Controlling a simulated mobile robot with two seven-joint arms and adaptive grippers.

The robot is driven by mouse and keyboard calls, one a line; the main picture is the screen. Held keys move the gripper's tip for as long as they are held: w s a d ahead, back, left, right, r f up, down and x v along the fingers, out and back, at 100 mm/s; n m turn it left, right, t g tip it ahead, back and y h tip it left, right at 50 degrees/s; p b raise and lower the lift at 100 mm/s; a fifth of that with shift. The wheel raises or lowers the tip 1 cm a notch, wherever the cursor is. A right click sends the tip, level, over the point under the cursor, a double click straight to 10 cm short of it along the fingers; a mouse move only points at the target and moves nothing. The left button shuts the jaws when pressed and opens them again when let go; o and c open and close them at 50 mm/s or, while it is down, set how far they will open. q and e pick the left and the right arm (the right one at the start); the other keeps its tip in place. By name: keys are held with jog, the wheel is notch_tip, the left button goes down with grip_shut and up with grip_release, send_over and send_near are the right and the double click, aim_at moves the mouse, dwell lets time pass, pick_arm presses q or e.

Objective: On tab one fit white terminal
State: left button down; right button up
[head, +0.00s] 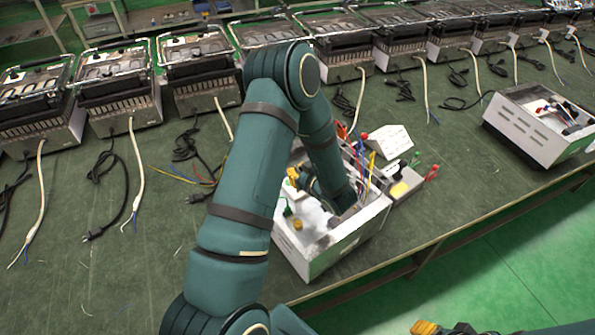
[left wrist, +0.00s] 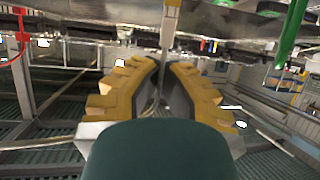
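My left gripper (left wrist: 162,64) has its yellow ribbed fingers closed together at the tips in the left wrist view. A white terminal (left wrist: 171,22) stands upright just beyond the tips, and a thin pale wire (left wrist: 153,103) runs down between the fingers, so the grip appears to be on the terminal or its wire. The terminal's upper end reaches the metal underside at the top of the view. In the head view my left arm reaches over into the open white housing (head: 313,264), and the wrist hides much of its inside. I cannot make out which tab is tab one.
Red, yellow and green leads (head: 371,168) rise at the housing's right side. Another open housing (head: 530,132) stands at right. Heaters line the back of the green bench (head: 165,265). A yellow piece (head: 425,327), perhaps my right gripper, shows at bottom.

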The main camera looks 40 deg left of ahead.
pick_arm(q)
jog(key=shift+f+b, duration=0.95)
jog(key=shift+f, duration=0.45)
dwell(0.4)
jog(key=c, duration=1.1)
grip_release()
jog(key=shift+o, duration=0.2)
jog(key=v, duration=1.2)
